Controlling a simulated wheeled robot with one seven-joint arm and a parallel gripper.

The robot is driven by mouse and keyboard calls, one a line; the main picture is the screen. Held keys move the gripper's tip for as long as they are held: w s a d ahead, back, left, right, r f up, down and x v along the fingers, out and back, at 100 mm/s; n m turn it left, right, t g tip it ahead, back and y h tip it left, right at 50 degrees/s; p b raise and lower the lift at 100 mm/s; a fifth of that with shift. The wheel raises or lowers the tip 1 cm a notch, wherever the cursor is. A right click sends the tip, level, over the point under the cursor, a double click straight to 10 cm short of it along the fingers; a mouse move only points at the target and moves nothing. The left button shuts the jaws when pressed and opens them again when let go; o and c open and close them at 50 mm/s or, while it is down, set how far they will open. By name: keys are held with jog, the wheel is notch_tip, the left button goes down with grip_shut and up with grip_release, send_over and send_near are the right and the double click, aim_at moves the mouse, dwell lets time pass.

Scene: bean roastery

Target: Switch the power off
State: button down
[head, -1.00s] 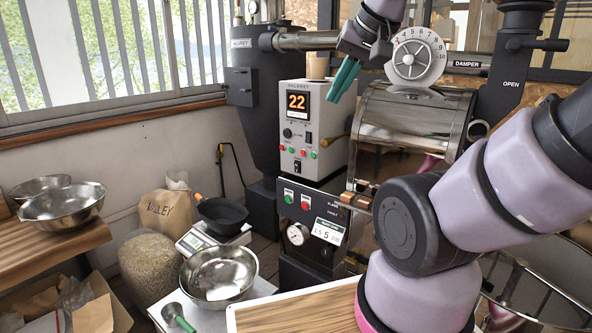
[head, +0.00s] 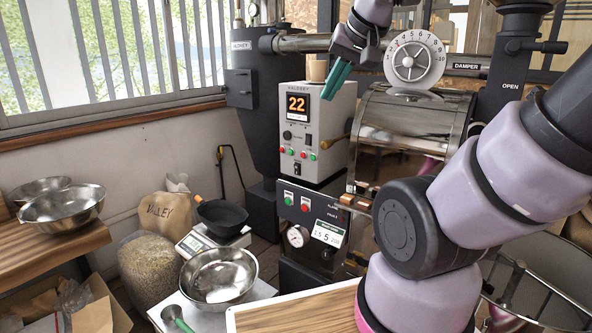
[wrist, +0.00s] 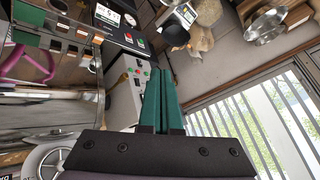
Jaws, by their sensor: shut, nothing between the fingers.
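The roaster's white control box (head: 318,125) stands at the centre of the head view, with an orange "22" display (head: 297,104), a black knob, red and green buttons and a black rocker switch (head: 297,168) low on its front. My gripper (head: 336,80), with green fingers, is shut and empty. It appears in front of the box's upper right part, apart from the switch. In the wrist view my shut fingers (wrist: 163,95) point toward the box (wrist: 125,90), whose buttons show beside the fingertips. I cannot tell the switch's position.
A lower black panel (head: 310,222) has green and red buttons and a gauge. The damper dial (head: 414,60) and shiny drum (head: 405,125) are right of my gripper. A steel bowl (head: 220,275), scale and black pan (head: 222,215) stand below left.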

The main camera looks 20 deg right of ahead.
aim_at(297, 170)
jog(key=w+f+n+t, duration=0.2)
jog(key=w+n+t, duration=0.1)
jog(key=w, duration=1.8)
jog(key=w+f+n+t+h, duration=0.1)
jog(key=w+f+t, duration=0.1)
jog(key=w+f, duration=0.45)
jog(key=w+f+n+t+h, duration=0.1)
jog(key=w+f+n+h, duration=0.15)
jog(key=w, duration=0.65)
jog(key=w+f+n+t, duration=0.2)
jog(key=w+f, duration=0.4)
jog(key=f, duration=0.7)
notch_tip(297, 170, down, 15)
jog(key=s+a+n+t, duration=0.2)
jog(key=n, duration=0.2)
jog(key=shift+a+h, duration=0.35)
jog(key=shift+h, duration=0.1)
jog(key=shift+w+d, duration=0.1)
jog(key=shift+w+d+r, duration=0.2)
jog(key=shift+w+d, duration=0.65)
jog(key=shift+d, duration=0.3)
jog(key=shift+w+d+r, duration=0.2)
jog(key=shift+w+d, duration=0.65)
jog(key=shift+d, duration=0.3)
jog(key=shift+w+d+r, duration=0.2)
jog(key=shift+w+d, duration=0.65)
jog(key=shift+d, duration=0.3)
jog(key=shift+w+d, duration=0.2)
jog(key=shift+d, duration=0.15)
